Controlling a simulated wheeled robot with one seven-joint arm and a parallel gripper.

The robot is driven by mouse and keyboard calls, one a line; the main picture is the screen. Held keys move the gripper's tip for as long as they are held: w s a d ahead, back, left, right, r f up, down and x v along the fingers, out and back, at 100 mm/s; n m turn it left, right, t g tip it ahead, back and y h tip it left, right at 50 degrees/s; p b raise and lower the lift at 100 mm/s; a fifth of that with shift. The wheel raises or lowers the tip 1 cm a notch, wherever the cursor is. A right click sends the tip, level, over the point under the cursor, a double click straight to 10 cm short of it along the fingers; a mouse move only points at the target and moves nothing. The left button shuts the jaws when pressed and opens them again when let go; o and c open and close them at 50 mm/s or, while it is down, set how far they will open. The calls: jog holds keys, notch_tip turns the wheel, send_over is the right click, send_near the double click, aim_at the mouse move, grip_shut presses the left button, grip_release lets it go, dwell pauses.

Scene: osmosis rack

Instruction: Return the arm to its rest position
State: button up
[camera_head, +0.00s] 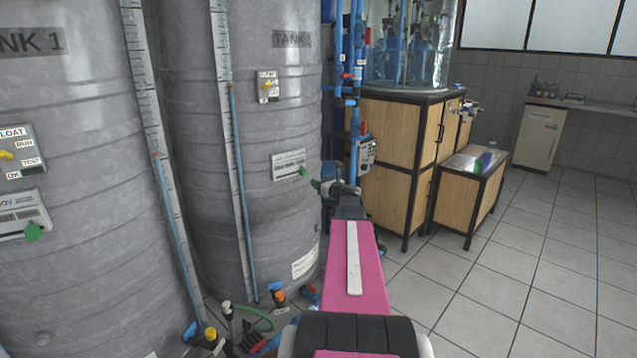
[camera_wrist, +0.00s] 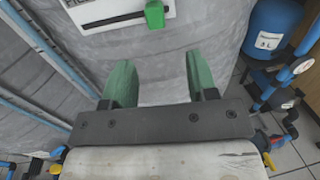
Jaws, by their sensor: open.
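My gripper (camera_wrist: 160,85) shows in the wrist view with its two green fingers apart and nothing between them. It faces the grey tank wall, just below a white panel (camera_wrist: 110,12) with a green knob (camera_wrist: 155,14). In the head view my pink arm stretches forward from the bottom, beside the second tank (camera_head: 250,120). The gripper end is small and partly hidden there, near the blue pipes. I cannot tell whether it touches anything in that view.
Another grey tank (camera_head: 70,200) stands at the left. Blue pipes (camera_head: 352,90) rise behind the arm. Valves and hoses (camera_head: 245,320) lie low by the tanks. A wooden cabinet (camera_head: 390,130) and a low wooden box (camera_head: 468,200) stand beyond. The tiled floor (camera_head: 540,270) at the right is clear.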

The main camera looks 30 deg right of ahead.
jog(key=s+a+f+n+g+y, duration=0.1)
jog(key=s+a+f+n+g, duration=0.25)
jog(key=a+n, duration=0.4)
jog(key=s+a+f+n+g+y, duration=0.1)
jog(key=s+a+f+n+g, duration=0.25)
jog(key=a, duration=0.65)
jog(key=s+a+f+n+g+y, duration=0.1)
jog(key=a+f+n+g+y, duration=0.15)
jog(key=a+f+n, duration=0.5)
jog(key=s+a+f+n+g+h, duration=0.3)
jog(key=s+a+n+g+h, duration=0.1)
jog(key=s+n, duration=0.3)
jog(key=s+a+f+n+g+h, duration=0.3)
jog(key=s+a+n, duration=0.4)
jog(key=s, duration=0.4)
jog(key=shift+a+n+g+h, duration=0.3)
jog(key=shift+n+g+h, duration=0.15)
jog(key=shift+n+g, duration=0.15)
